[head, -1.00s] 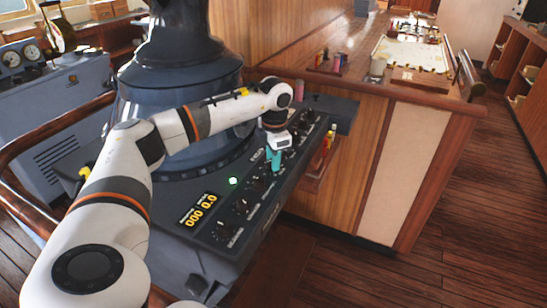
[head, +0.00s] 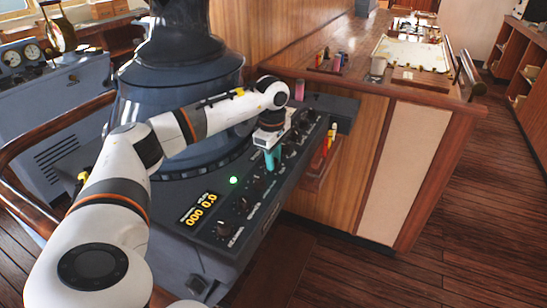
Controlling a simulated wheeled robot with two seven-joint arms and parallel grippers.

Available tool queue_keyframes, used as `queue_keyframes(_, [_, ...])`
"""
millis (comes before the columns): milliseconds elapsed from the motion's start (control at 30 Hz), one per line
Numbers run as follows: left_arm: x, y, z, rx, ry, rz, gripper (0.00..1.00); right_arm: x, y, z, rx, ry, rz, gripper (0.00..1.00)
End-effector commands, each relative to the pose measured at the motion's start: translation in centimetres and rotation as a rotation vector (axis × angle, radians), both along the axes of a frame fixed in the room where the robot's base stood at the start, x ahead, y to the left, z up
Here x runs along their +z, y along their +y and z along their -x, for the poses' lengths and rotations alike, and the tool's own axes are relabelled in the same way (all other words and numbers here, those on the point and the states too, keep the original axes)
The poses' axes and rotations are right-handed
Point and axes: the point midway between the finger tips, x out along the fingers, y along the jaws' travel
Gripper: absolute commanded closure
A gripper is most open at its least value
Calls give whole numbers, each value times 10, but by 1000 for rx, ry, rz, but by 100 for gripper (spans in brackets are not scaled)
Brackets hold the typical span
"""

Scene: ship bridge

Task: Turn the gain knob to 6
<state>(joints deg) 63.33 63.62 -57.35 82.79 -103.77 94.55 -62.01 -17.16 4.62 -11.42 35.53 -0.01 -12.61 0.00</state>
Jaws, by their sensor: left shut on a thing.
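The radar console's dark sloping panel (head: 262,212) carries a row of small black knobs with pale labels. My left gripper (head: 272,160), with teal fingertips, points down onto this row at its upper middle part. It is shut on a knob there, and the fingers hide that knob and its pointer. The labels are too small to read, so I cannot tell the knob's setting. Other knobs show nearer me, such as a black knob (head: 242,204), and farther up the row beyond the gripper. My right gripper is not in view.
A yellow display (head: 198,209) and a green light (head: 234,180) sit on the panel. The big radar pedestal (head: 180,90) stands behind my arm. A wooden cabinet (head: 400,150) adjoins on the right. A wooden handrail (head: 50,130) runs at left. The floor at right is clear.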

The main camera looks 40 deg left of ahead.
Motion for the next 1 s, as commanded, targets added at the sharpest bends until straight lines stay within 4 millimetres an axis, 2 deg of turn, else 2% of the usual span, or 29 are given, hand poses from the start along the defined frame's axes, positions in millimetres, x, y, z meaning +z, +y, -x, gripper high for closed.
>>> queue_keyframes(400, [3,1,-1,-200,-10,0,96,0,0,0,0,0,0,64])
queue_keyframes(967, [4,2,-2,-232,-12,-1,96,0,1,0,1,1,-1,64])
queue_keyframes(1000, [4,2,-2,-232,-12,-1,72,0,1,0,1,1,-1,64])
